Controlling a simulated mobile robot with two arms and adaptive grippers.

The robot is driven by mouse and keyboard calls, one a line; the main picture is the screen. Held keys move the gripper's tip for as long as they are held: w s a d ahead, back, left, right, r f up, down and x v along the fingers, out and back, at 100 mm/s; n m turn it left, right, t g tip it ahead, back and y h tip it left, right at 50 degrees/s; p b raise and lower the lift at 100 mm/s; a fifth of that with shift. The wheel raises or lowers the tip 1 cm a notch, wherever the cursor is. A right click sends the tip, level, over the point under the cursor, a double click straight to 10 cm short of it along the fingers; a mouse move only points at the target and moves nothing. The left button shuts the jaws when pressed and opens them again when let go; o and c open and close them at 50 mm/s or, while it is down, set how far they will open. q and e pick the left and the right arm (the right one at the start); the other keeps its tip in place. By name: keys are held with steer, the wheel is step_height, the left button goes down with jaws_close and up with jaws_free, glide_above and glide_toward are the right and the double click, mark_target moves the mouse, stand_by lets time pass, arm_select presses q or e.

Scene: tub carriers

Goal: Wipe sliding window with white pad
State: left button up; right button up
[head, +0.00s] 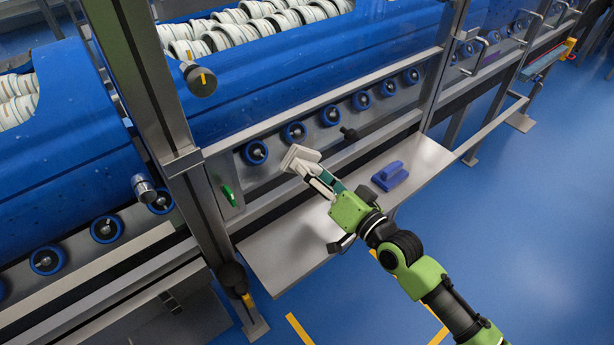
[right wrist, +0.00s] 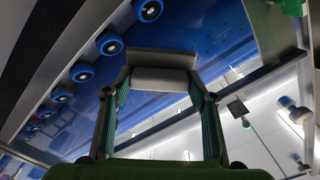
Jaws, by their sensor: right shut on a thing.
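My right gripper (head: 318,180) is shut on a white pad (head: 300,157). The pad sits at the fingertips, in front of the lower part of the machine. In the right wrist view the pad (right wrist: 160,78) is held between the two fingers. I cannot tell whether the pad touches the pane. My left gripper is not in view.
A metal shelf (head: 428,160) below the gripper bears a blue block with a handle (head: 390,175). Blue rollers (head: 294,132) line the machine under the pane. A metal post (head: 165,120) stands left. Blue floor is free at right.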

mark_target(318, 155)
steer(key=shift+w+d+f+b, duration=0.15)
steer(key=shift+w+d+b, duration=0.2)
steer(key=shift+w+d, duration=0.45)
steer(key=shift+d, duration=0.2)
steer(key=shift+w+d+b, duration=0.65)
steer(key=shift+d+b, duration=0.2)
steer(key=shift+b, duration=0.15)
steer(key=shift+w+d+b, duration=0.3)
steer(key=shift+d, duration=0.15)
steer(key=shift+r, duration=0.2)
steer(key=shift+a+p, duration=0.1)
steer(key=shift+p, duration=0.3)
steer(key=shift+s+a+r+p, duration=0.1)
steer(key=shift+s+a+p, duration=0.35)
steer(key=shift+a+p, duration=0.2)
steer(key=shift+s+a+p, duration=0.4)
steer(key=shift+a+p, duration=0.15)
steer(key=shift+p, duration=0.05)
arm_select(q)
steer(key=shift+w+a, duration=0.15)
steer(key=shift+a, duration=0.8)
arm_select(e)
steer(key=shift+s+a, duration=0.3)
steer(key=shift+a, duration=0.05)
